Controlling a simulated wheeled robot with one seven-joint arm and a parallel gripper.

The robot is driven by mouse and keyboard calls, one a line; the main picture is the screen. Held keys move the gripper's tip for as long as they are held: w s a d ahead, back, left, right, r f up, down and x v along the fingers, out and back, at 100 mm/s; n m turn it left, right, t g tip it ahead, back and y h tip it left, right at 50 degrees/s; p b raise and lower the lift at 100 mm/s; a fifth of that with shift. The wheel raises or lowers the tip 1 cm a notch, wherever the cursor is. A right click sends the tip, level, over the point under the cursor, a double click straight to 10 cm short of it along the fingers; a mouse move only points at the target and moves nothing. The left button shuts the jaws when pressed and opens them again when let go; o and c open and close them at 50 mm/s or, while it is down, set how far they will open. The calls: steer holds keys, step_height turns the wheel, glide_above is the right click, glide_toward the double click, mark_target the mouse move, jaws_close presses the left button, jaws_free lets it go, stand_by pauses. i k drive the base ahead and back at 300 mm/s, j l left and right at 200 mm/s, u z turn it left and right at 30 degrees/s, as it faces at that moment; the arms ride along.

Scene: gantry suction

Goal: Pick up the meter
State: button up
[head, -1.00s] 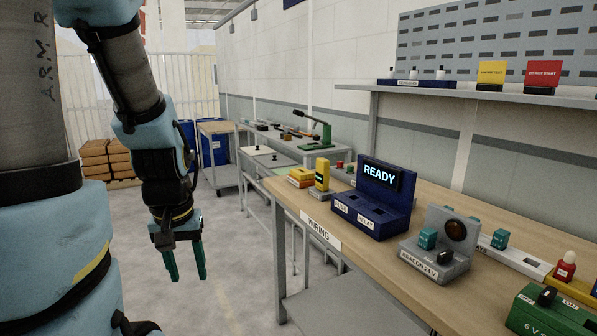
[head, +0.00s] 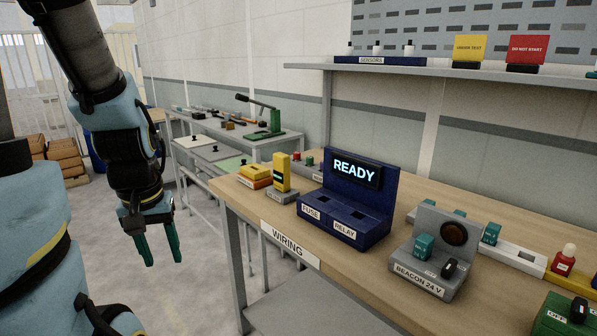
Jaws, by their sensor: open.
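A yellow upright handheld device with a dark display, which looks like the meter (head: 281,172), stands on a small grey base (head: 283,196) near the left end of the wiring bench (head: 240,199). My gripper (head: 160,250) hangs to the left of the bench, pointing down, over the floor. Its two green fingers are apart with nothing between them. The gripper is well clear of the meter.
Yellow and orange flat items (head: 255,176) lie left of the meter. A blue READY station (head: 375,205) stands right of it, then a grey beacon block (head: 425,260). A shelf (head: 420,70) runs above the bench. A green lever press (head: 268,118) stands behind.

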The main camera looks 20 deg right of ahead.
mark_target(281, 162)
steer(key=i+l+z, duration=0.1)
steer(key=z, duration=0.3)
steer(key=i+z, duration=0.35)
steer(key=i+j+z, duration=0.1)
steer(key=z, duration=0.3)
steer(key=i, duration=0.1)
